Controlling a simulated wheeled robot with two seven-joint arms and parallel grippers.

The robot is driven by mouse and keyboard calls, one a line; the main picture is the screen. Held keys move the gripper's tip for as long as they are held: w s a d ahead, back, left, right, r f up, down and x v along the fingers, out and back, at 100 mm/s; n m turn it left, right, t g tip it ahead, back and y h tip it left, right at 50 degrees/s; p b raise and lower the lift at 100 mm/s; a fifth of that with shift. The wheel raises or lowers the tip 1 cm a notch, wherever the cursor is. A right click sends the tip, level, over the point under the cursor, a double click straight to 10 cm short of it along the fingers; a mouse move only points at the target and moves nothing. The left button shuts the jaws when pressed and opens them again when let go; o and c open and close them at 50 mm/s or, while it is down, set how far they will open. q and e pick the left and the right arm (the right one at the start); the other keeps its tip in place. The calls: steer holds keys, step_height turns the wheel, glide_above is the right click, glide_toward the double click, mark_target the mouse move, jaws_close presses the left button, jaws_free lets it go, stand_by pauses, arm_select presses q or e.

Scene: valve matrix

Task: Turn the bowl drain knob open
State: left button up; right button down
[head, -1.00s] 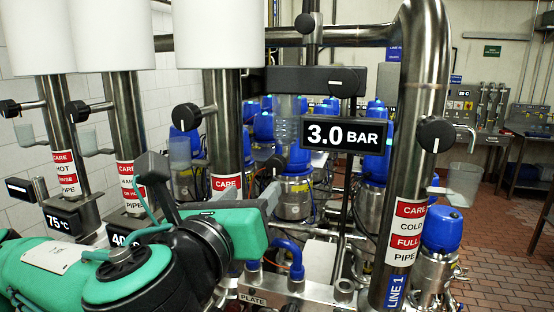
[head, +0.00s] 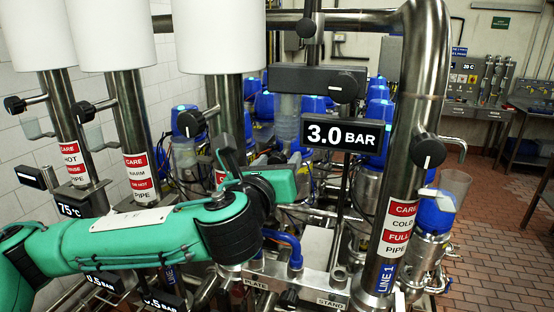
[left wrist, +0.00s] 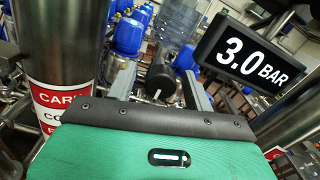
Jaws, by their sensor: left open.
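In the left wrist view a round black knob (left wrist: 160,77) with a small white mark sits just below the clear bowl (left wrist: 178,30). My left gripper (left wrist: 157,84) is open, with one grey finger on each side of the knob in that picture. I cannot tell whether the fingers touch it. In the head view the clear bowl (head: 287,122) hangs under a black housing, left of the pressure display. My left gripper (head: 230,156) is below and left of the bowl, partly hidden by its own wrist. My right gripper is not in view.
The 3.0 BAR display (head: 345,135) stands close right of the bowl. A thick steel pipe (head: 405,150) with a black knob (head: 429,151) rises at the right. Steel pipes with white cylinders stand at the left. Blue-capped valves (head: 377,115) crowd behind. Open tiled floor lies at the right.

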arm_select(q)
steer(key=c, duration=1)
